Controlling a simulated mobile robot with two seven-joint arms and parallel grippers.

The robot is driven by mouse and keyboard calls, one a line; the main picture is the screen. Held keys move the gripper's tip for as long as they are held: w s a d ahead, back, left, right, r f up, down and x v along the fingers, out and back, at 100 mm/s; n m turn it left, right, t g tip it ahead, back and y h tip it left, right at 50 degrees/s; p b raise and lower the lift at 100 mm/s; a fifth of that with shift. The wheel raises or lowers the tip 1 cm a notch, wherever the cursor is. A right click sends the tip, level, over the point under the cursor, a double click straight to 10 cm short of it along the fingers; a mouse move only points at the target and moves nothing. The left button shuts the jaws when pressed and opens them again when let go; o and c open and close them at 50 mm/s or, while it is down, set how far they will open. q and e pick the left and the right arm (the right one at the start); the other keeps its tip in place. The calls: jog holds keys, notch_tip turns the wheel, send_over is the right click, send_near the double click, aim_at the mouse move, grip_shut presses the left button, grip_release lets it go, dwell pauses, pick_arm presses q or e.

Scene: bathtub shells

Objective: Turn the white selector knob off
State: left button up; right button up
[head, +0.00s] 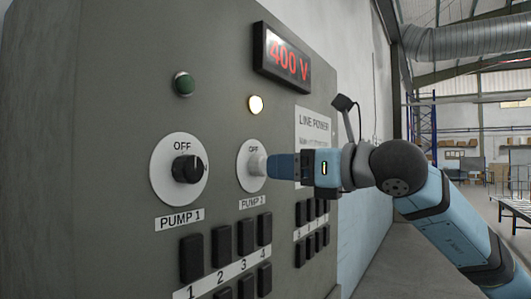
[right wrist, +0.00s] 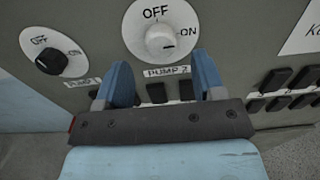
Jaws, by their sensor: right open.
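The white selector knob (head: 257,164) sits on a round white dial plate marked OFF, above the PUMP 2 label, on a grey panel. In the right wrist view the white knob (right wrist: 159,41) has a dark mark at its right side, toward ON. My right gripper (head: 270,166) comes in from the right in the head view, its blue fingers close to the knob. In the right wrist view the gripper (right wrist: 162,62) is open, its fingers apart below and either side of the knob. I cannot tell whether they touch it. My left gripper is not in view.
A black PUMP 1 knob (head: 187,169) is to the left. A lit lamp (head: 256,105) is above the white knob, and a green lamp (head: 184,83) is above the black one. A display (head: 283,58) reads 400 V. Black switches (head: 221,246) lie below.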

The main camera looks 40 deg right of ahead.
aim_at(260, 166)
pick_arm(q)
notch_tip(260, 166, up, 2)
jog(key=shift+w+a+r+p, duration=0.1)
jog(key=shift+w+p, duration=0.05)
jog(key=shift+p, duration=0.45)
pick_arm(e)
jog(key=x, duration=0.4)
jog(key=shift+w+a, duration=0.15)
jog(key=shift+w, duration=0.2)
jog(key=c, duration=0.9)
